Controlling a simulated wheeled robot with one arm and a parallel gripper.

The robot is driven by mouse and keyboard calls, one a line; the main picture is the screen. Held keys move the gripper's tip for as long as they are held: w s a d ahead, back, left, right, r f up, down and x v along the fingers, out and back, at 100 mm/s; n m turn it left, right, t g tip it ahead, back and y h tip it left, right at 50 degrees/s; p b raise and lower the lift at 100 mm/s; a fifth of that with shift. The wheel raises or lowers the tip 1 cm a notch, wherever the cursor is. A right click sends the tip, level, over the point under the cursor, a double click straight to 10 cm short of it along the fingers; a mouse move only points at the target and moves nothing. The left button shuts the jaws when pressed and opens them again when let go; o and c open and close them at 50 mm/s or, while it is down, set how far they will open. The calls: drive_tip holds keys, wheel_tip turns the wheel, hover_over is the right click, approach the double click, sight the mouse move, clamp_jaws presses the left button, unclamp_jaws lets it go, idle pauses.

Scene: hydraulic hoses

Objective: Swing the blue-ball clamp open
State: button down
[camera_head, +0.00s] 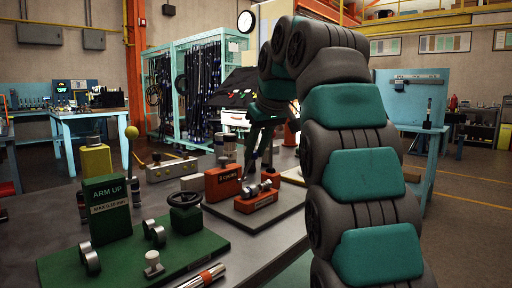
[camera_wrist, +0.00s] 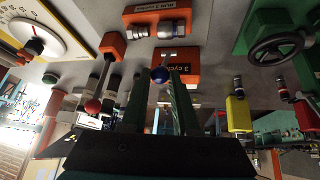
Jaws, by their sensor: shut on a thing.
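My gripper (camera_wrist: 160,80) reaches to the orange clamp station in the middle of the bench. In the wrist view the blue ball (camera_wrist: 160,74) sits between its two dark green fingertips, and the gripper is shut on it. An orange block with a "3 CYCLES" label (camera_wrist: 176,61) is just behind the ball. In the head view my gripper (camera_head: 258,168) is beside this orange block (camera_head: 223,183). The orange base with metal fittings (camera_head: 257,197) lies in front of it. The ball's lever is mostly hidden, and the ball cannot be made out in the head view.
A red ball lever (camera_wrist: 93,105) and a dial (camera_wrist: 30,38) show in the wrist view.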

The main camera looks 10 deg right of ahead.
drive_tip(key=shift+f, duration=0.1)
drive_tip(key=c, duration=0.7)
unclamp_jaws()
drive_tip(key=shift+o, duration=0.2)
